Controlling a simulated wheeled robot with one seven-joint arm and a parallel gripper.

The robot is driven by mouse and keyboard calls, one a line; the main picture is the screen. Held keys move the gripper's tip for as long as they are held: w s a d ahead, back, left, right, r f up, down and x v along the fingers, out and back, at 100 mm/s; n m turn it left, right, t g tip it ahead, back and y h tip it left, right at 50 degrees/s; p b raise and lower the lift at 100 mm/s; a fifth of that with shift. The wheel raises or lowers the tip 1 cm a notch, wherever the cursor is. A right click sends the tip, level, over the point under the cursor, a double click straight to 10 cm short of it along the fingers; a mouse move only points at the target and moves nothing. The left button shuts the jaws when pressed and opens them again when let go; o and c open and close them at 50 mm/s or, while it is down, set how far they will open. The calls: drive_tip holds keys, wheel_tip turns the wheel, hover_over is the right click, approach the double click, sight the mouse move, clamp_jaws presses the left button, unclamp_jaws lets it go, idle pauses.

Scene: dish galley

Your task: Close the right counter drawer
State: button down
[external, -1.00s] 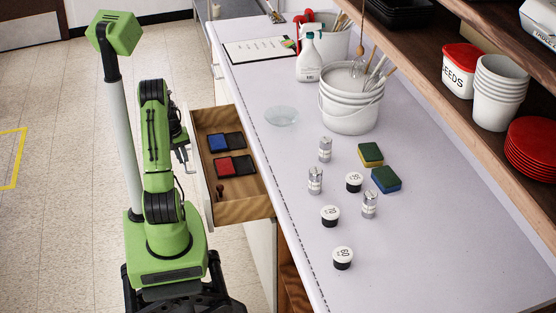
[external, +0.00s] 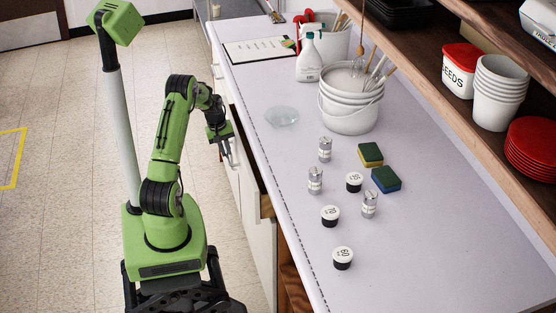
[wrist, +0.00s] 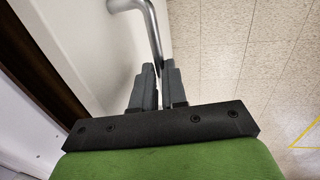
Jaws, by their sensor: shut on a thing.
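The right counter drawer (external: 266,206) is nearly shut. Only a narrow strip of its wooden side shows between its white front and the counter, and its contents are hidden. My gripper (external: 229,157) is at the drawer front, below the counter's edge. In the wrist view my gripper (wrist: 159,72) is shut on the drawer's metal bar handle (wrist: 151,27), which passes between the fingertips. The white drawer front (wrist: 85,35) stands to the left of the fingers.
The counter (external: 420,235) holds a bucket stack (external: 349,112), a spray bottle (external: 308,62), a glass dish (external: 282,116), sponges (external: 385,179) and several small jars and shakers. The tiled floor (external: 60,180) left of my base is clear.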

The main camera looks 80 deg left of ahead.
drive_tip(key=shift+w, duration=0.9)
drive_tip(key=c, duration=1.2)
unclamp_jaws()
drive_tip(key=shift+o, duration=0.2)
drive_tip(key=s+r+p, duration=0.3)
drive_tip(key=r+p, duration=0.1)
drive_tip(key=r, duration=1.1)
drive_tip(key=shift+r, duration=0.25)
drive_tip(key=shift+c, duration=0.5)
